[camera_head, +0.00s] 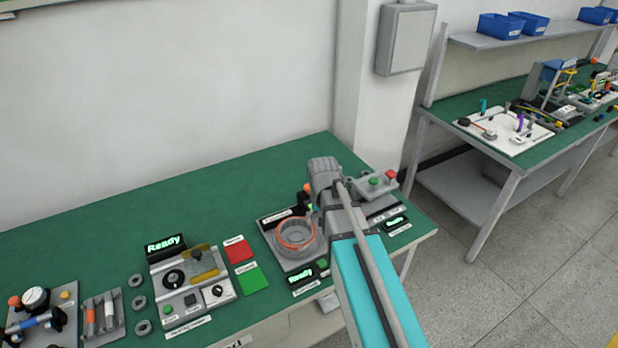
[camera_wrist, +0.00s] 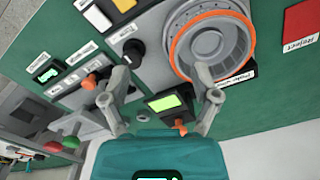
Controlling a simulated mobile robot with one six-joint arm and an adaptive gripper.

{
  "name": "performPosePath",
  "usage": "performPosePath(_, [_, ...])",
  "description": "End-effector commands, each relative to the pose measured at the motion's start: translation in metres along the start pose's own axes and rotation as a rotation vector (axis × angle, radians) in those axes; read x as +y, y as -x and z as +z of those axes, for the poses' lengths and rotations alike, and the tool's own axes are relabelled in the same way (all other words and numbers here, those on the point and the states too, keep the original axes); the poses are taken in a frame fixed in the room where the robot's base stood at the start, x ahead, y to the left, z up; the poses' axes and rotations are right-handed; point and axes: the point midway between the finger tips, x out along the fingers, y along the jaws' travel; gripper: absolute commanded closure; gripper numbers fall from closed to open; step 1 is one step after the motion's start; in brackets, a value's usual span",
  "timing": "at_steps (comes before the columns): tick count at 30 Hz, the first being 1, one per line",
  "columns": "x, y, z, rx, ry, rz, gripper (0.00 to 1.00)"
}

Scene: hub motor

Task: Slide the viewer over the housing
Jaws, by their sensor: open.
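The housing (camera_wrist: 208,48) is a round grey part with an orange ring around its rim. It sits on a grey station on the green bench and also shows in the head view (camera_head: 295,235), left of my arm. A small dark unit with a lit green screen and an orange knob, probably the viewer (camera_wrist: 168,104), shows between my fingers in the wrist view, beside the housing. My gripper (camera_wrist: 160,75) is open, with its fingers apart on either side of this unit. Whether either finger touches it I cannot tell. In the head view my arm hides most of this area.
A red Reject pad (camera_head: 238,250) and a green pad (camera_head: 250,280) lie left of the station. A tester with a Ready display (camera_head: 165,245) stands farther left. A button box (camera_head: 377,181) with red and green buttons is close right of my wrist. The bench's back area is clear.

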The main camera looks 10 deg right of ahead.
Motion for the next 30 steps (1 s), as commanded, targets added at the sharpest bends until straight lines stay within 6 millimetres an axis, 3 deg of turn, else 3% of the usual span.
performPosePath(1, [-0.004, 0.021, -0.027, 0.0, -0.026, 0.0, 0.21])
performPosePath(6, [-0.013, 0.054, -0.086, 0.0, -0.124, 0.0, 0.21])
performPosePath(12, [-0.022, 0.088, -0.147, 0.0, -0.229, 0.0, 0.21])
performPosePath(15, [-0.026, 0.099, -0.169, 0.0, -0.269, 0.0, 0.21])
performPosePath(21, [-0.029, 0.109, -0.19, 0.0, -0.312, 0.0, 0.21])
performPosePath(30, [-0.029, 0.108, -0.192, 0.0, -0.321, 0.0, 0.21])
